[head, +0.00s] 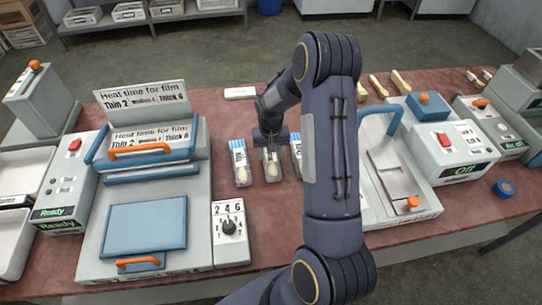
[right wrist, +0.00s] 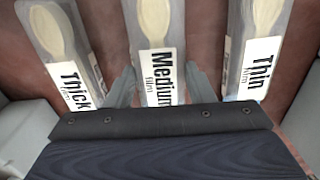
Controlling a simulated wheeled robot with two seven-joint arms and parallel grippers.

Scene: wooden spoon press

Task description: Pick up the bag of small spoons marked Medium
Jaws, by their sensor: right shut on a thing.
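Three clear bags with wooden spoons lie side by side on the red table. In the right wrist view, the bag marked Medium (right wrist: 157,30) is in the middle, with a pale spoon in it and a white label. My right gripper (right wrist: 160,88) is shut on it, one finger on each side near the label end. In the head view my right gripper (head: 270,140) is over the far end of the middle bag (head: 272,170), partly hiding it. The bag looks to be at table level; I cannot tell whether it is lifted. My left gripper is not in view.
The Thick bag (right wrist: 60,35) and Thin bag (right wrist: 265,35) lie close on either side. A press (head: 145,228) and dial box (head: 229,236) stand at left. Another machine (head: 395,175) stands at right, partly behind my arm. Table beyond the bags is mostly clear.

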